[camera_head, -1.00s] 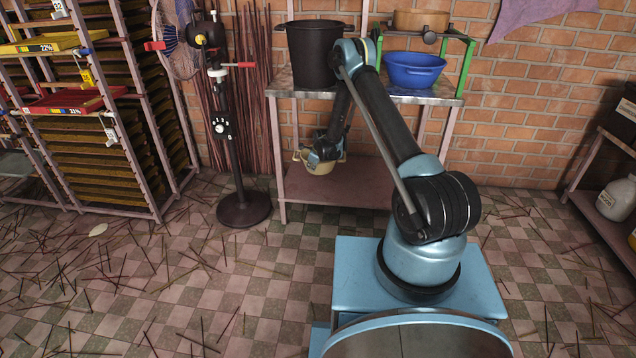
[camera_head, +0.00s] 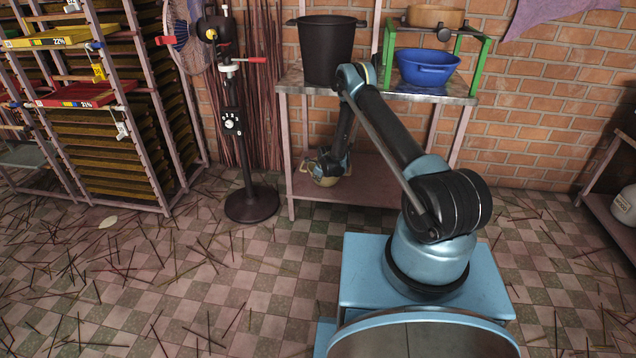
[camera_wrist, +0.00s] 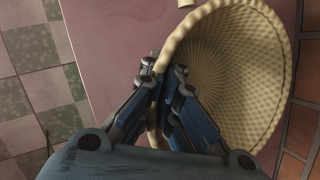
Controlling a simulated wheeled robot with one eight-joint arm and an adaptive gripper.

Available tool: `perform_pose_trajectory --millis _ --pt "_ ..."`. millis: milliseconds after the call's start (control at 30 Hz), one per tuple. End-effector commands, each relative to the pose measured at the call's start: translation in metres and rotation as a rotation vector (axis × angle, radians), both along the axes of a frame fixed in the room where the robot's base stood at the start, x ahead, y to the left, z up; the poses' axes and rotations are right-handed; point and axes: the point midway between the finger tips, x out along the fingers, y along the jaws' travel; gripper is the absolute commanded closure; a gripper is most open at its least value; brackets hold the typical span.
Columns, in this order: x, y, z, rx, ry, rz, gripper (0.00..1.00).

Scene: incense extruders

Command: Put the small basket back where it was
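The small basket is cream and woven, with a round mouth. In the wrist view the basket (camera_wrist: 235,70) fills the upper right, its inside facing the camera. My gripper (camera_wrist: 163,78) has its fingers on either side of the basket's near rim, closed on it. In the head view the basket (camera_head: 326,181) is small and partly hidden behind my gripper (camera_head: 322,168). It is at the left part of the low pink shelf (camera_head: 375,185) of the metal table. Whether its base touches the shelf cannot be told.
The table's top (camera_head: 295,80) holds a black pot (camera_head: 326,52) and a blue basin (camera_head: 427,70) by a green frame. A table leg (camera_head: 286,150) stands just left of the basket. A black stand (camera_head: 250,205) is farther left. Incense sticks litter the floor.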

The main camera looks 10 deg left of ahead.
Motion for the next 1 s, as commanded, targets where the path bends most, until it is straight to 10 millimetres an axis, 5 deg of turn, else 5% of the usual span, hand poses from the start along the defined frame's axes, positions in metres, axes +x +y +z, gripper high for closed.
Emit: perform_pose_trajectory --millis 300,433,1000 --pt "0.0 -0.002 -0.013 0.0 -0.001 -0.001 1.0" --pt "0.0 -0.002 -0.013 0.0 0.0 -0.002 0.75" --pt "-0.006 -0.007 0.002 0.0 0.0 -0.002 0.75"
